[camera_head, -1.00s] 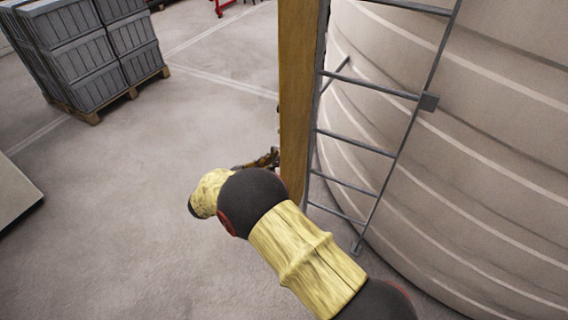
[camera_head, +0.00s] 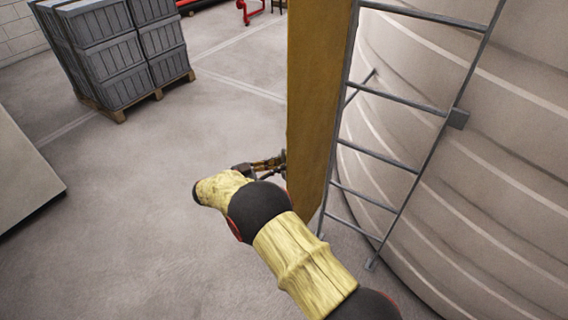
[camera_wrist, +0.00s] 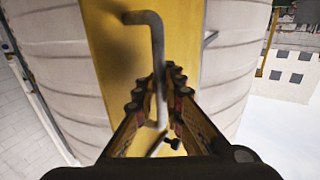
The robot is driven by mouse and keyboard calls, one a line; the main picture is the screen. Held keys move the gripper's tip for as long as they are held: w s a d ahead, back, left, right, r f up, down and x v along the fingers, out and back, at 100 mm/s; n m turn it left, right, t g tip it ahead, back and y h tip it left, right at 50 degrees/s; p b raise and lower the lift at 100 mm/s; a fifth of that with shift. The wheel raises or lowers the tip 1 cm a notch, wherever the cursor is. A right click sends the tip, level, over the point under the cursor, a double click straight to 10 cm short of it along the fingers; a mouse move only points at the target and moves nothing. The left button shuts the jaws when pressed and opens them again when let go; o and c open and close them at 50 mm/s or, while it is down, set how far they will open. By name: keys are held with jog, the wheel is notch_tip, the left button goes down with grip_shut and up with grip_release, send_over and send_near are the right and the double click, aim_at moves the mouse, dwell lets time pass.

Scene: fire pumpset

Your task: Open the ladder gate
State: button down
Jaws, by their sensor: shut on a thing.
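The ladder gate (camera_head: 318,100) is a tall yellow-brown panel beside the grey ladder (camera_head: 402,100), seen at a steep angle in the head view. In the wrist view the yellow gate (camera_wrist: 110,70) fills the middle, with a bent grey handle (camera_wrist: 155,40) on it. My gripper (camera_head: 280,163) is at the gate's left edge in the head view. In the wrist view my gripper (camera_wrist: 161,100) has its fingers closed around the lower straight part of the handle. The exact finger contact is partly hidden by the fingers.
A large ribbed beige tank (camera_head: 480,190) stands behind the ladder at the right. Grey crates (camera_head: 110,50) are stacked on a wooden pallet (camera_head: 150,95) at the back left. A pale slab-like object (camera_head: 25,170) is at the left edge. The floor between is clear.

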jog(key=c, duration=2.2)
grip_release()
jog(key=shift+s+a, duration=0.1)
jog(key=shift+a, duration=0.05)
jog(key=shift+o, duration=1.1)
jog(key=v, duration=1.1)
jog(key=shift+s+a, duration=0.25)
jog(key=shift+a, duration=0.1)
jog(key=shift+f, duration=0.1)
